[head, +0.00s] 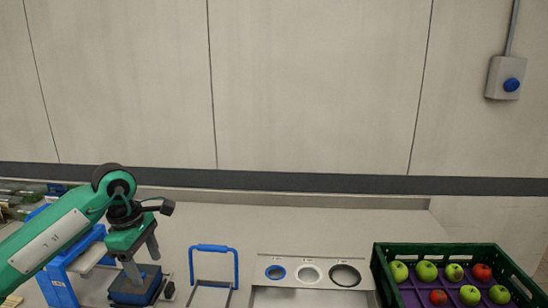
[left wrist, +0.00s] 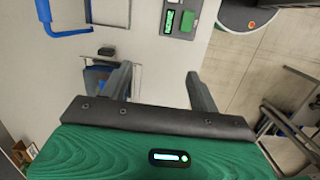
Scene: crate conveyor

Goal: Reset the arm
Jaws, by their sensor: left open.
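My left arm (head: 62,240) is green and comes in from the left in the head view, bent at a dark joint. My left gripper (head: 145,260) points down at the left of the worktable, above or beside a small blue-and-dark block (head: 135,287). In the left wrist view, the two grey fingers of the left gripper (left wrist: 158,74) stand wide apart with nothing between them. My right arm and gripper are not in view.
A blue handle frame (head: 213,249) stands right of the gripper. A grey panel with round openings (head: 309,259) lies in the middle. A green crate (head: 440,248) of green and red apples stands at right.

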